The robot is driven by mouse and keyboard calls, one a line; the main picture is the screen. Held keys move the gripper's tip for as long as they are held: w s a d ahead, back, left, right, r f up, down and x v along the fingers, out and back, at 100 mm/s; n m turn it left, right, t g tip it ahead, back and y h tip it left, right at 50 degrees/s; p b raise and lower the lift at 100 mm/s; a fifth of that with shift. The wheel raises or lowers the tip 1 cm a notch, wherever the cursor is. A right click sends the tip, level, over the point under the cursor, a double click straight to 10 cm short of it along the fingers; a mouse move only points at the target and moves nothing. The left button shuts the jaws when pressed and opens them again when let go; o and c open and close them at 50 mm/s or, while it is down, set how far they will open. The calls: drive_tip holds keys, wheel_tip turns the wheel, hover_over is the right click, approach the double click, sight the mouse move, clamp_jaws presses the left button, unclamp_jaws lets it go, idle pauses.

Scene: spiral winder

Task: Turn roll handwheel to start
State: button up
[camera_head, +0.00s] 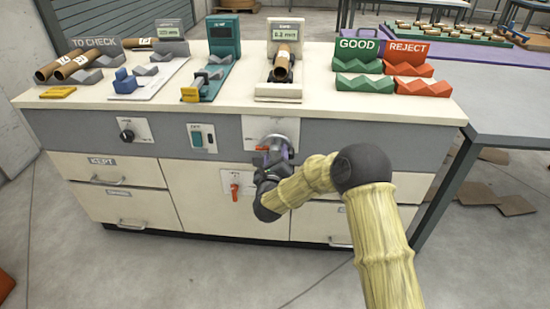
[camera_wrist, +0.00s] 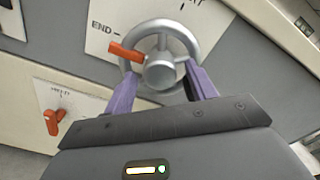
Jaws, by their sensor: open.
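The roll handwheel is a silver wheel on a white plate on the front of the bench, partly behind my gripper in the head view (camera_head: 279,141). The wrist view shows its round rim and grey hub (camera_wrist: 160,71). An orange pointer or grip (camera_wrist: 126,52) on it points left in the wrist view, below the word END (camera_wrist: 101,29). A second label, cut off at the top edge, ends in what looks like RT. My gripper (camera_wrist: 161,68) is open, its purple fingers on either side of the hub at the rim's lower part. I cannot tell whether they touch the rim.
An orange-handled switch (camera_head: 235,190) is on the panel below and left of the wheel. A black knob (camera_head: 127,134) and a green switch (camera_head: 197,138) are further left. Drawers line the lower bench.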

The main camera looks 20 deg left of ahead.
drive_tip(key=c, duration=1)
